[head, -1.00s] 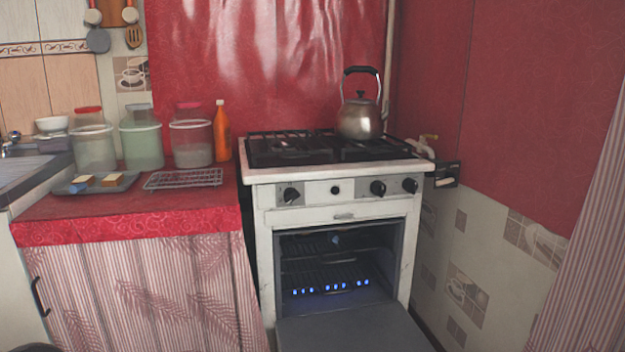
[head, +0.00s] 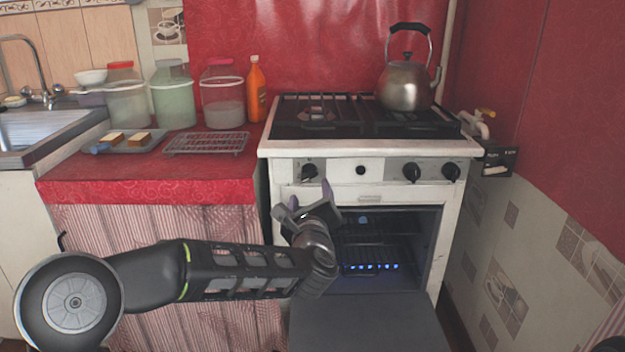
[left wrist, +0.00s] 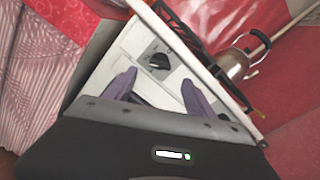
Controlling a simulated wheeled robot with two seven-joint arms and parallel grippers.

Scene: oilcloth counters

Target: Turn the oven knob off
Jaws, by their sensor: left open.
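The white stove (head: 285,150) has a row of black knobs on its front panel. The leftmost knob (head: 309,172) sits on a grey plate; it also shows in the left wrist view (left wrist: 158,62). Two more knobs are on the right, the inner one (head: 411,172) and the outer one (head: 451,172). The oven door (head: 365,322) is folded down and blue flames (head: 372,267) burn inside. My left gripper (head: 307,192) is open, just below and in front of the leftmost knob. In the left wrist view its purple fingertips (left wrist: 157,84) point toward that knob, apart from it. My right gripper is not seen.
A metal kettle (head: 405,86) stands on the stove's back right.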

